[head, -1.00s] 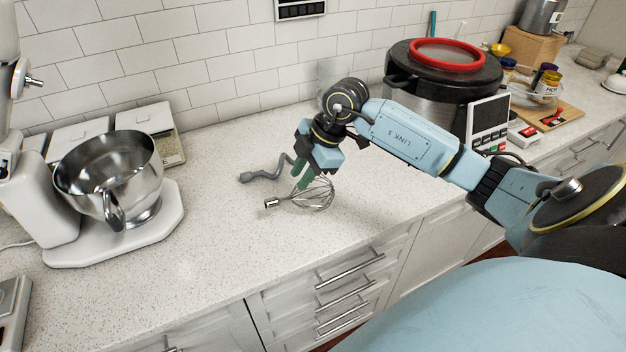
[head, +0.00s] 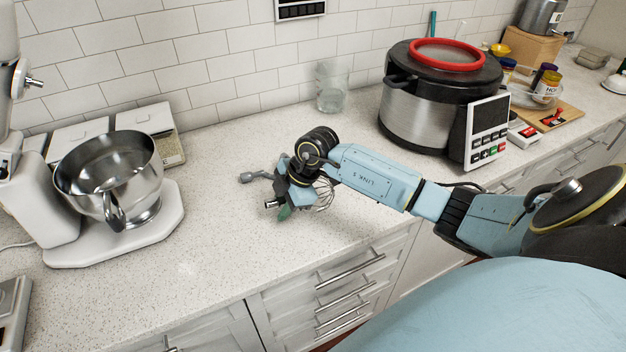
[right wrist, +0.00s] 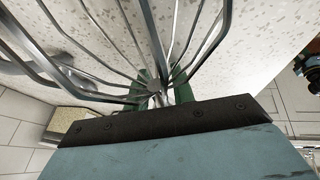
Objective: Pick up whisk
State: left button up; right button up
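The metal wire whisk (head: 325,195) lies on the speckled white counter, its handle end (head: 272,203) pointing left. My right gripper (head: 285,211) is down at the whisk, over its middle, and hides much of it. In the right wrist view, the whisk's wires (right wrist: 158,45) come together between the two green fingers (right wrist: 161,92). One finger is on each side of that junction, with a narrow gap. I cannot tell whether both fingers press on it. My left gripper is not in view.
A grey bent tool (head: 250,177) lies just behind the whisk. A stand mixer with a steel bowl (head: 108,180) stands left, a clear glass (head: 331,90) at the wall, and a large cooker (head: 425,110) to the right. The front counter is clear.

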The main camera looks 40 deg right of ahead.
jog(key=shift+c, duration=0.2)
grip_shut()
jog(key=shift+r, duration=0.1)
